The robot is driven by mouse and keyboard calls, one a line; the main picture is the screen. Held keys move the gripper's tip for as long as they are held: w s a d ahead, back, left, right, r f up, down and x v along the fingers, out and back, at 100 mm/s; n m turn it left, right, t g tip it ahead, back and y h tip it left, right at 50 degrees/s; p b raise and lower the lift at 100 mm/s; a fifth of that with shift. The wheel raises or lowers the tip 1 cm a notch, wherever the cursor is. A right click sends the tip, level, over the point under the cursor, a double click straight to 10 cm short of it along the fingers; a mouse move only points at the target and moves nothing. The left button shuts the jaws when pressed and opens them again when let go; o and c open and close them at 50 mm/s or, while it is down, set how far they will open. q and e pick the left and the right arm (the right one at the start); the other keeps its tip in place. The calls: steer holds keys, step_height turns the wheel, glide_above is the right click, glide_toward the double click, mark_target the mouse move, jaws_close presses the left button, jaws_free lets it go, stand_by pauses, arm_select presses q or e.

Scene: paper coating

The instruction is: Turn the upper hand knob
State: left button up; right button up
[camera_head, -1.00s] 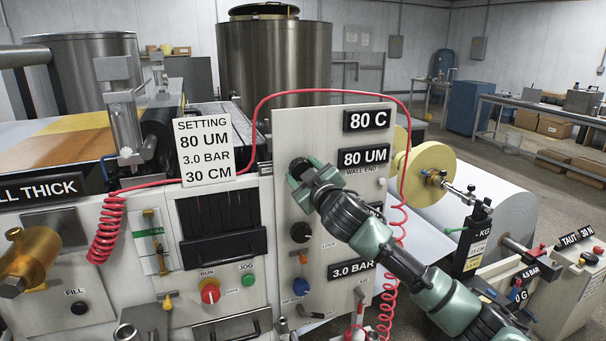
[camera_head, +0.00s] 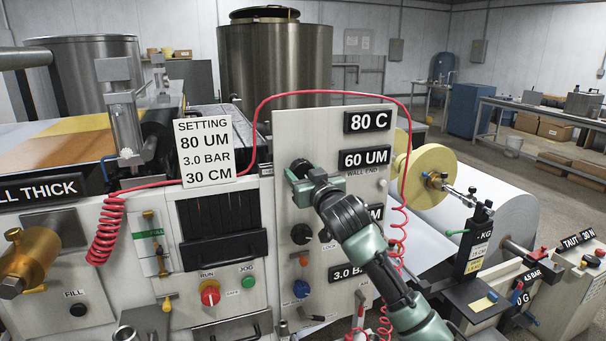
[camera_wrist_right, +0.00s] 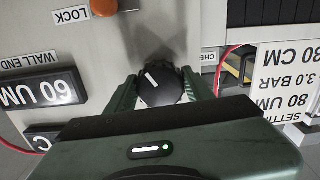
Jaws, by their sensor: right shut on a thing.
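The upper hand knob (camera_head: 301,166) is black and sits near the top of the pale control panel (camera_head: 343,231). My right gripper (camera_head: 302,180) is shut on it, its fingers hiding part of the knob in the head view. In the right wrist view the knob (camera_wrist_right: 161,86) shows a white pointer line, tilted, between the two green fingers. The display beside it (camera_head: 364,160) reads 60 UM, above a WALL END label. My left gripper is not in view.
A second black knob (camera_head: 301,234), an orange lock (camera_head: 304,258) and a blue knob (camera_head: 301,288) sit lower on the panel. The setting card (camera_head: 205,151) reads 80 UM, 3.0 BAR, 30 CM. A red air hose (camera_head: 262,103) arches over the panel; its coil hangs near my right arm.

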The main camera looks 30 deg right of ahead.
stand_by(0.3)
steer(key=o, duration=1.4)
steer(key=shift+c, duration=0.2)
steer(key=b+v, duration=0.2)
steer(key=v, duration=0.6)
